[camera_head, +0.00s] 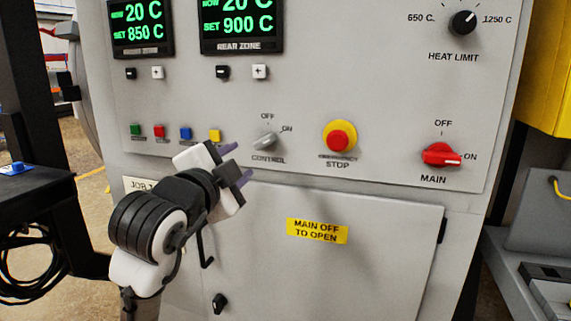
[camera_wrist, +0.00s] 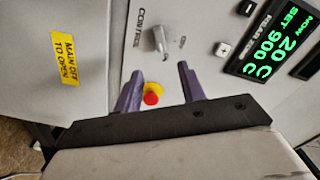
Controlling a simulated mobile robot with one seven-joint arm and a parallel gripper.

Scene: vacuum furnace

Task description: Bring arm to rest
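My gripper (camera_head: 238,164) is raised in front of the furnace control panel (camera_head: 330,70), just below and left of the grey control knob (camera_head: 265,140). Its two purple fingertips are apart with nothing between them. In the wrist view my gripper (camera_wrist: 160,82) also shows open and empty. The control knob (camera_wrist: 160,40) stands beyond the fingertips there, and the red and yellow emergency stop (camera_wrist: 152,94) shows between the fingers. I cannot tell the exact gap between the fingertips and the panel.
The red main switch (camera_head: 441,155) points toward ON. A lower door (camera_head: 380,250) bears a yellow label (camera_head: 317,231). A black frame (camera_head: 40,170) stands at left. At right are a yellow box (camera_head: 545,75) and a grey bench (camera_head: 510,270).

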